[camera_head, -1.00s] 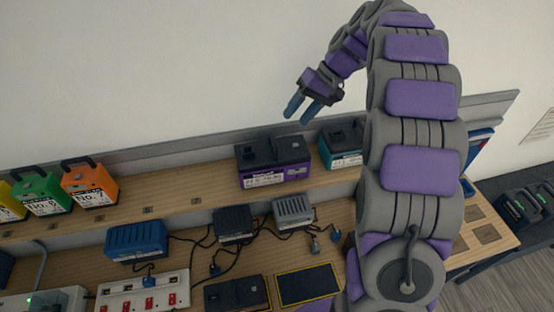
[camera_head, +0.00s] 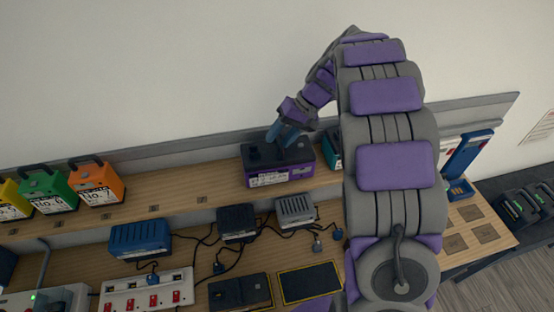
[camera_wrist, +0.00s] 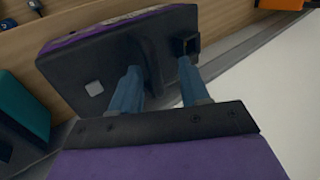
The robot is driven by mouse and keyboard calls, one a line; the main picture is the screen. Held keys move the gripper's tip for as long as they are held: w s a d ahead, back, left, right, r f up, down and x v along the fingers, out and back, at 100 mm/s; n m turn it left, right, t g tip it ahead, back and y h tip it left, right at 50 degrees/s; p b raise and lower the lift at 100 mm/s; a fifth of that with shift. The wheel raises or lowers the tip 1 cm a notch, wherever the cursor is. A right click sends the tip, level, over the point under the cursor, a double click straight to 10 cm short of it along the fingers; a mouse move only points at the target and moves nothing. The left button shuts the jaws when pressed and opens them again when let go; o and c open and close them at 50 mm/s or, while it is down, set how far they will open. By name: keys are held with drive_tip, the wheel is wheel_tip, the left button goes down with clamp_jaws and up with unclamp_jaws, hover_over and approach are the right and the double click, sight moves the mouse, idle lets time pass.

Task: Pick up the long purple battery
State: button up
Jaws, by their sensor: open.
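The long purple battery (camera_head: 282,175) sits on the raised wooden shelf in the head view, with a dark top and a purple front carrying a white label. In the wrist view its dark top (camera_wrist: 95,65) fills the upper left, with a raised ridge and a small light square. My gripper (camera_head: 283,134) is open at the battery's top, its blue fingers pointing down. In the wrist view the fingers (camera_wrist: 160,88) appear on either side of the raised ridge. I cannot tell whether they touch it.
A teal battery (camera_head: 334,150) stands close on the right, partly behind my arm; it also shows in the wrist view (camera_wrist: 22,105). Orange (camera_head: 97,183) and green (camera_head: 47,190) batteries stand left along the shelf (camera_head: 185,188). Chargers and cables lie below. The wall is close behind.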

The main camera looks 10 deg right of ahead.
drive_tip(key=shift+a, duration=0.3)
drive_tip(key=shift+c, duration=0.9)
drive_tip(key=shift+d, duration=1.2)
clamp_jaws()
drive_tip(key=shift+a, duration=0.6)
